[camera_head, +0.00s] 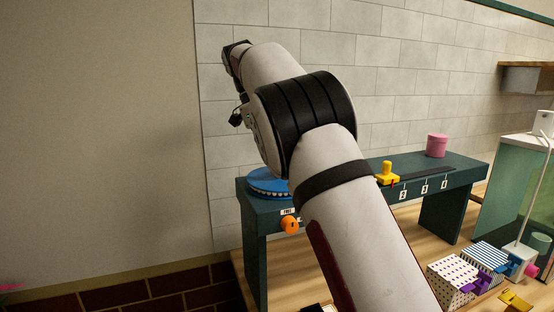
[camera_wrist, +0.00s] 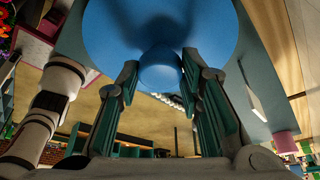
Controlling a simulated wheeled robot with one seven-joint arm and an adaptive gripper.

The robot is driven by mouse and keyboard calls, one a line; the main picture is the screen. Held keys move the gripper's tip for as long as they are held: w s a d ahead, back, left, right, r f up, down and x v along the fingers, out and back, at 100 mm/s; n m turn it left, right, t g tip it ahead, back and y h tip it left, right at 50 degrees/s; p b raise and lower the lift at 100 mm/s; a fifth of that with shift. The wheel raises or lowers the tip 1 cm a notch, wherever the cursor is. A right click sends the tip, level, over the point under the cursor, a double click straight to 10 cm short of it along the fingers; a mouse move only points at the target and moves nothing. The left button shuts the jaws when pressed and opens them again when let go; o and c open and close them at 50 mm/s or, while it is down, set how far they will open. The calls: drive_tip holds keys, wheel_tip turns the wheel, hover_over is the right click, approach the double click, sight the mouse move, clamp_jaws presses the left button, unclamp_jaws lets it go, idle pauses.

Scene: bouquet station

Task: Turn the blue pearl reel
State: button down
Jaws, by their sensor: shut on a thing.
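The blue pearl reel (camera_head: 262,182) lies flat on the left end of the dark green bench, with a row of pale beads along its rim. My arm hides its right part. In the wrist view the reel (camera_wrist: 105,35) is a large blue disc with a round blue knob (camera_wrist: 160,72) at its middle. My gripper (camera_wrist: 159,78) has one finger on each side of the knob and is shut on it. My gripper cannot be made out in the head view.
The green bench (camera_head: 462,172) also bears a yellow knob piece (camera_head: 387,172) by a dark slot with number tags, and a pink canister (camera_head: 437,145). An orange knob (camera_head: 290,225) is on its front. Patterned boxes (camera_head: 452,281) and a glass tank (camera_head: 515,190) stand at right.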

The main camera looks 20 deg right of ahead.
drive_tip(key=shift+m+y+p, duration=0.3)
drive_tip(key=shift+m, duration=0.4)
drive_tip(key=c, duration=1.1)
unclamp_jaws()
